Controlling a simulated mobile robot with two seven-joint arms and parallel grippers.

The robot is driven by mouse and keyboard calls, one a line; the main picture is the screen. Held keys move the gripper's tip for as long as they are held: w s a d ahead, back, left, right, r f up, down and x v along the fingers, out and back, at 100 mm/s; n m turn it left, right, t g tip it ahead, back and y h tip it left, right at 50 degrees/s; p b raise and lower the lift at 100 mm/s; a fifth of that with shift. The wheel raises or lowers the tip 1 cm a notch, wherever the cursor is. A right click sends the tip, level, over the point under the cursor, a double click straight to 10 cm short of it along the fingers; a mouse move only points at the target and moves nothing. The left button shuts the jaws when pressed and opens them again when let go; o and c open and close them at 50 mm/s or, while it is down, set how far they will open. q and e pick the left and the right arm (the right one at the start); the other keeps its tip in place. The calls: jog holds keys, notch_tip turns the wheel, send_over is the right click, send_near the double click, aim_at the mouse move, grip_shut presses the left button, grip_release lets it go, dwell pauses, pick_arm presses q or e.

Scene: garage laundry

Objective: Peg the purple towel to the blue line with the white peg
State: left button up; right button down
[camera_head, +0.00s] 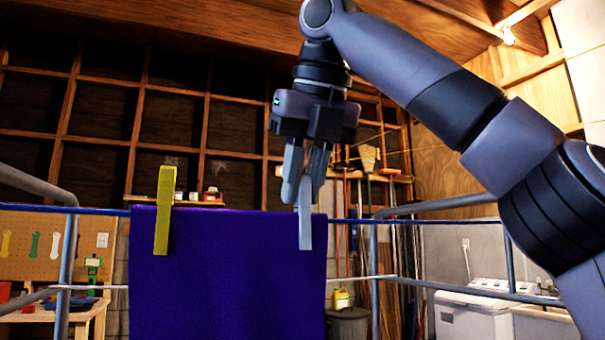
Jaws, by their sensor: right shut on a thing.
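The purple towel (225,275) hangs over the blue line (430,220), which runs across the view at mid height. A yellow peg (164,210) sits upright at the towel's top left edge. The white peg (305,225) is upright at the towel's top right, its lower end in front of the towel. My right gripper (306,185) points down from above and is shut on the white peg's upper part. Whether the peg's legs straddle the line and cloth cannot be told from this side. My left gripper is not in view.
Metal rack rails (440,205) stand at both sides of the towel. A pegboard workbench (62,250) is at the left, and a white washer (475,312) is at the lower right. Brooms and a dark bin (347,325) stand behind the towel.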

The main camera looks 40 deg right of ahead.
jog(key=shift+f, duration=0.35)
jog(key=c, duration=0.9)
grip_release()
jog(key=shift+w, duration=0.1)
jog(key=shift+c, duration=0.2)
jog(key=p+v, duration=0.5)
jog(key=v, duration=0.2)
